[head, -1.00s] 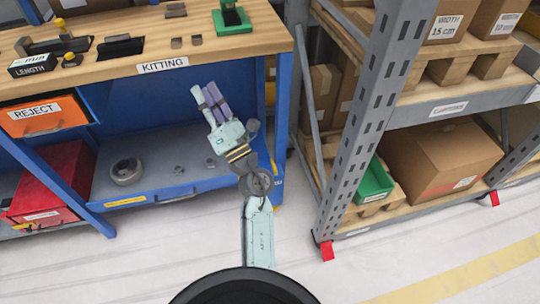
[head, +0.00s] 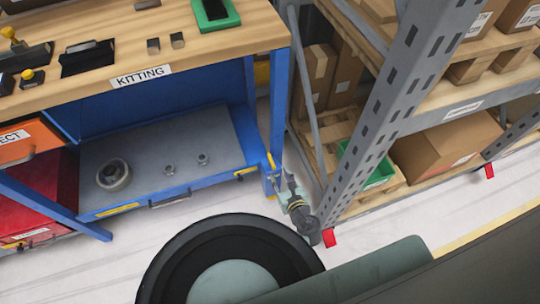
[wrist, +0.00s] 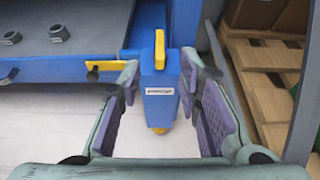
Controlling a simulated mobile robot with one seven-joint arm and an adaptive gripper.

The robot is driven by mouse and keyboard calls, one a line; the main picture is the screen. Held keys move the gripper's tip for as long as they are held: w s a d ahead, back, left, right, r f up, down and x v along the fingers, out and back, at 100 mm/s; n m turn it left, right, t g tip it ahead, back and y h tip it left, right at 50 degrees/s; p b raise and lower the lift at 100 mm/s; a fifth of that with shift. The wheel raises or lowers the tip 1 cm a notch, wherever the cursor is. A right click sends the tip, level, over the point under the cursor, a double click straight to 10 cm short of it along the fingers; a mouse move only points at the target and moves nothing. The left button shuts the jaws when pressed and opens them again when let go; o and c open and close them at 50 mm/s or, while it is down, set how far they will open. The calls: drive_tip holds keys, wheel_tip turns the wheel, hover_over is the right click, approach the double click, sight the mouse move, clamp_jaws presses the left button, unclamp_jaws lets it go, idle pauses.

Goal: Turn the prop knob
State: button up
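A blue block with a small white label (wrist: 159,91) stands at the foot of the bench leg; the label is too blurred to read. A yellow upright handle (wrist: 159,48) sits on its upper face, perhaps the prop knob, and a yellow tip shows underneath. In the head view the yellow handle (head: 271,161) shows low on the leg. My gripper (wrist: 161,70) is open and empty, its purple-padded fingers spread left and right of the block in the wrist view. Contact cannot be told.
Another yellow piece (wrist: 105,66) lies left of the block. A grey rack upright (head: 375,115) stands close on the right, with a green bin (head: 380,172). Pale floor is open in front.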

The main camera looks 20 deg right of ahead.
sight(271, 161)
drive_tip(key=x, duration=0.9)
drive_tip(key=shift+w, duration=0.35)
drive_tip(key=shift+c, duration=0.4)
clamp_jaws()
